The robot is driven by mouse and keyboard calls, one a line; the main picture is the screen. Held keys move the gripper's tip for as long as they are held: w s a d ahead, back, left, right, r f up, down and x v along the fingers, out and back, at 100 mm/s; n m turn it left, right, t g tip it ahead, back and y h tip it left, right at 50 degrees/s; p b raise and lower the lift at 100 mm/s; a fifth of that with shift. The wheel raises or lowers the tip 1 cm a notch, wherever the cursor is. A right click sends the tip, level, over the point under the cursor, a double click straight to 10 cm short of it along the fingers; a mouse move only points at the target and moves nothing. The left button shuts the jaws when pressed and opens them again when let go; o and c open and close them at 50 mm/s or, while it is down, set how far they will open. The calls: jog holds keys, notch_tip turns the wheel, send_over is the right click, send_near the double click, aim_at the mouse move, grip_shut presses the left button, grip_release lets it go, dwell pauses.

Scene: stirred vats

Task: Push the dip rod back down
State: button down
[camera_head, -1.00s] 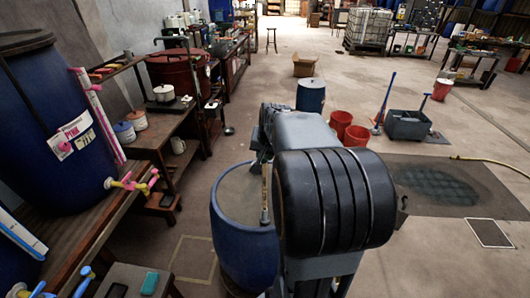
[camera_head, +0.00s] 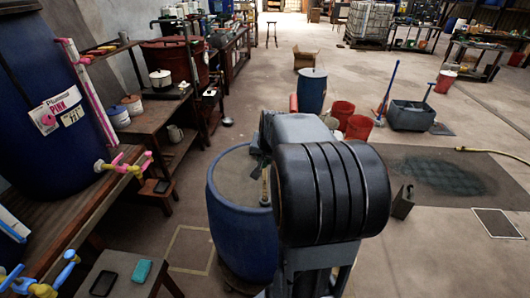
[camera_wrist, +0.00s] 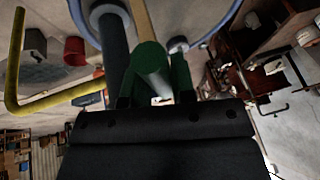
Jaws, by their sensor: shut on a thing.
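The blue vat (camera_head: 240,240) stands upright left of my arm in the head view, its top pale grey. A thin, light rod (camera_head: 264,187), which looks like the dip rod, stands near the vat's right side, close beside my arm. In the wrist view a tan rod (camera_wrist: 143,20) runs from the top edge down to dark green parts between my fingers. My gripper (camera_wrist: 160,82) is shut on it. The vat's blue rim (camera_wrist: 222,22) curves across the top of this view. In the head view my arm hides most of the gripper, and the rod's lower end is hidden.
A yellow bent bar (camera_wrist: 50,98) lies close on the left in the wrist view. In the head view a bench with a blue drum (camera_head: 45,125) is at left. The right floor is mostly open.

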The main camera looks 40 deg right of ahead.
aim_at(266, 189)
notch_tip(266, 189, down, 16)
jog(key=b, duration=1)
jog(key=shift+f, duration=0.25)
jog(key=shift+a+f, duration=0.1)
jog(key=c, duration=1.1)
grip_release()
jog(key=shift+a+f, duration=0.1)
jog(key=shift+o, duration=0.6)
jog(key=shift+d, duration=0.2)
jog(key=shift+r, duration=0.35)
jog(key=p+v, duration=0.1)
jog(key=v, duration=1.2)
jog(key=shift+s+p, duration=0.15)
jog(key=shift+p, duration=0.15)
